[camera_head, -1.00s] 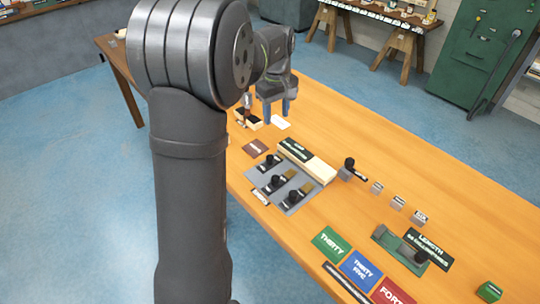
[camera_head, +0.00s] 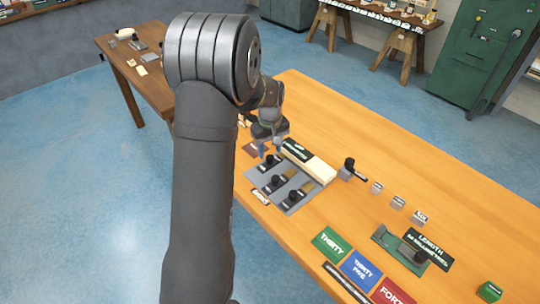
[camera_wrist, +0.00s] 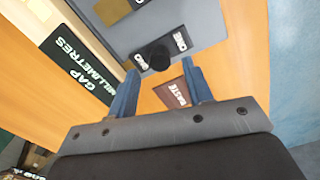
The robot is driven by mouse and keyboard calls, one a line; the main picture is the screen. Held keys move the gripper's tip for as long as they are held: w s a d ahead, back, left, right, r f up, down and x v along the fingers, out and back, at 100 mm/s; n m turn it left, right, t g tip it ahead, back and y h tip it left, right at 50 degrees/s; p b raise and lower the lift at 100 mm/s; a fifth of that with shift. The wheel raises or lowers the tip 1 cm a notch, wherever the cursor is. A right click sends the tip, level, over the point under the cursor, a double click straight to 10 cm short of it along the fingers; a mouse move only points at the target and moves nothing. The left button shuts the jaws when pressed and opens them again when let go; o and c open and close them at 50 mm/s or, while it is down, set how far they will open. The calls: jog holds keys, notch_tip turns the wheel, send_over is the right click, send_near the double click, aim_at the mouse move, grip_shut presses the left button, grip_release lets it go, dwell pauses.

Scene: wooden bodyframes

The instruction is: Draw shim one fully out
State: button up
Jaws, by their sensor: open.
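Shim one shows in the wrist view as a black round knob (camera_wrist: 156,57) beside a black label (camera_wrist: 181,39) reading ONE, on a grey plate (camera_wrist: 122,30). In the head view its knob (camera_head: 271,161) is the farthest of three on the grey plate (camera_head: 265,198). My gripper (camera_head: 271,152) is above the far end of that plate. In the wrist view my gripper (camera_wrist: 160,68) has its blue fingers apart, with the knob seen between and just beyond the tips. I cannot tell the remaining height. Nothing is held.
A brown WASTE plaque (camera_wrist: 176,92) lies beside the plate. A green-black gap sign (camera_wrist: 84,66) and a cream block (camera_head: 318,171) border the plate. Two other knobs (camera_head: 278,182) (camera_head: 293,197) stand on it. Coloured cards (camera_head: 329,243) lie nearer; the table's right side has free room.

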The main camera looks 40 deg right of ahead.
aim_at(270, 157)
jog(key=shift+f, duration=1.7)
jog(key=shift+a, duration=0.1)
grip_shut()
